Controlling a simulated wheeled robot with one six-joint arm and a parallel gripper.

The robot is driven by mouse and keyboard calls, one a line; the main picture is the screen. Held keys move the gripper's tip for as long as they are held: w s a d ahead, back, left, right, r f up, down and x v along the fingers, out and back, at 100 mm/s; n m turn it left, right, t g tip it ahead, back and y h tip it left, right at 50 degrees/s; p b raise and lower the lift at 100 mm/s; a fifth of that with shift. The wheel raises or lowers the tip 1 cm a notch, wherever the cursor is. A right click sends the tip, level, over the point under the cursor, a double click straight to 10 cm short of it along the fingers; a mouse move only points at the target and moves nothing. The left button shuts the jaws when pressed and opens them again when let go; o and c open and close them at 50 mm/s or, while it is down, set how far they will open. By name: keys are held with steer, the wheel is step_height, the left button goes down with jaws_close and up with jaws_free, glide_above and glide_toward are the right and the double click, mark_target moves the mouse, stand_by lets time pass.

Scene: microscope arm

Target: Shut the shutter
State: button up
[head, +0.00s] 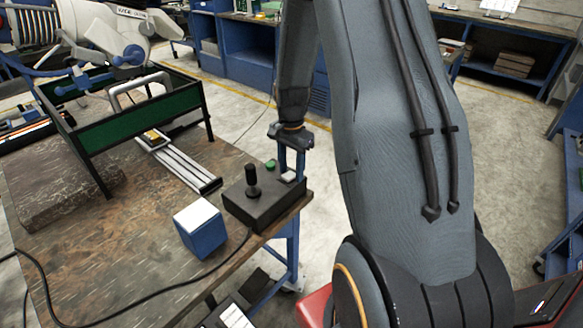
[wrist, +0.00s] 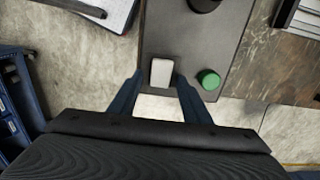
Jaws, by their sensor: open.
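A dark control box (head: 263,205) stands at the table's right corner. It carries a black joystick (head: 252,180), a green button (head: 270,164) and a pale switch (head: 288,177). My gripper (head: 291,170) points down over the box's right end, at the pale switch. In the wrist view, my open fingers (wrist: 159,78) lie on either side of the pale switch (wrist: 161,73), with nothing held. The green button (wrist: 208,79) is just right of the right finger. I cannot tell whether the fingers touch the switch, or which way it is tipped. I cannot make out a part that is clearly a shutter.
A blue box with a white top (head: 201,229) stands left of the control box. A black cable (head: 150,298) crosses the worn tabletop (head: 120,240). A metal rail (head: 180,163) and a green-sided frame (head: 130,110) are behind. The table edge lies close by the box.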

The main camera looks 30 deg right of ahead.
steer(key=shift+c, duration=0.2)
steer(key=c, duration=1)
steer(key=h+b, duration=0.1)
steer(key=b, duration=0.2)
steer(key=shift+a+f+t+h, duration=0.1)
steer(key=shift+a+t+h, duration=0.2)
steer(key=shift+h, duration=0.1)
steer(key=shift+b, duration=1)
steer(key=h+b, duration=0.1)
steer(key=b, duration=0.3)
steer(key=t+h+b, duration=0.1)
steer(key=b, duration=0.3)
steer(key=shift+s+a+h, duration=0.2)
steer(key=shift+a+h, duration=0.1)
steer(key=shift+r, duration=0.2)
steer(key=o, duration=1)
steer(key=shift+o, duration=0.2)
steer(key=shift+r, duration=0.1)
